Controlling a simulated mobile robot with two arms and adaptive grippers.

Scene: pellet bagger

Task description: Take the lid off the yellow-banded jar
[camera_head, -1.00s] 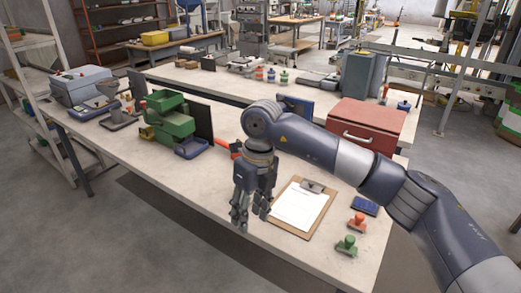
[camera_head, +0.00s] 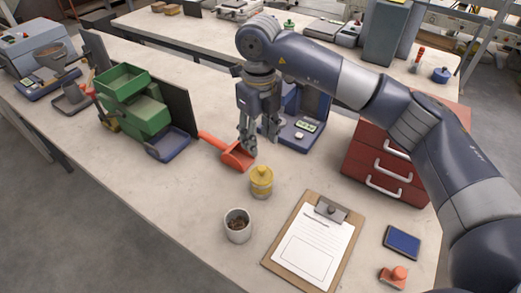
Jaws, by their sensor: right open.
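The yellow-banded jar (camera_head: 262,184) stands upright on the workbench in the head view, with a lid (camera_head: 261,172) on top. My right gripper (camera_head: 261,147) points down, with its fingers apart and nothing between them. In the picture it is just above and beyond the jar, beside the red scoop (camera_head: 238,157); I see no contact with the jar. My left gripper is not in view.
A grey cup with dark pellets (camera_head: 238,225) stands in front of the jar. A clipboard (camera_head: 313,245) lies to the right. Behind are a blue device (camera_head: 300,130) and a red drawer cabinet (camera_head: 387,165). Green bins (camera_head: 140,105) stand left. Bench left of the cup is clear.

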